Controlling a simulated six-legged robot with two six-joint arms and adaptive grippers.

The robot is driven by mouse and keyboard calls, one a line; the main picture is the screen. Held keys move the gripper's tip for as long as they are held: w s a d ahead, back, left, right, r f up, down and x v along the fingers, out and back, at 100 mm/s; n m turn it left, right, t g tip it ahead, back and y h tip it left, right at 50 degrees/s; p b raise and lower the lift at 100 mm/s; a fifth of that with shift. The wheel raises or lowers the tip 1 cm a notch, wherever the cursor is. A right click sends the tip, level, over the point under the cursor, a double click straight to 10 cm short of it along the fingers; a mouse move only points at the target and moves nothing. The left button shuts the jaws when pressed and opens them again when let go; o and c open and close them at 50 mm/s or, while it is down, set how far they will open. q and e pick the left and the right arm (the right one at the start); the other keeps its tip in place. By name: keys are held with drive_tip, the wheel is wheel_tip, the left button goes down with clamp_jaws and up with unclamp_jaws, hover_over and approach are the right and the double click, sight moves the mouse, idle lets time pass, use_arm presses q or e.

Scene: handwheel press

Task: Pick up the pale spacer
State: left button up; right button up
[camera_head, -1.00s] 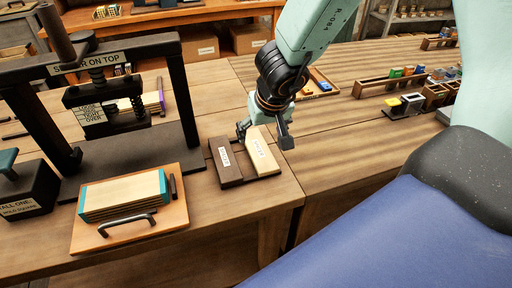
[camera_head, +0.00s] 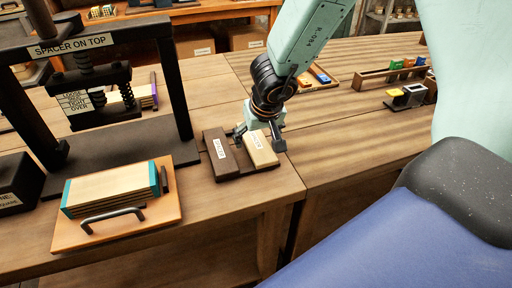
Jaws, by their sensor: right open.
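My right gripper (camera_head: 259,137) points down at the pale spacer from above. Its fingers are open, one at the far left side of the block and one at its right side. The fingers appear to straddle the far part of the pale spacer; I cannot tell whether they touch it. My left gripper is not in view.
A black handwheel press (camera_head: 110,140) stands at the left, marked "SPACER ON TOP". In front of it, an orange board (camera_head: 170,212) with a black handle carries a pale stack with teal ends. A tray (camera_head: 318,82) and wooden racks (camera_head: 375,78) lie behind at right.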

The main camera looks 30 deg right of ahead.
drive_tip(key=shift+a+r, duration=0.15)
drive_tip(key=shift+a, duration=0.05)
drive_tip(key=shift+c, duration=0.3)
drive_tip(key=shift+d, duration=0.15)
drive_tip(key=c, duration=1)
drive_tip(key=shift+c, duration=1.2)
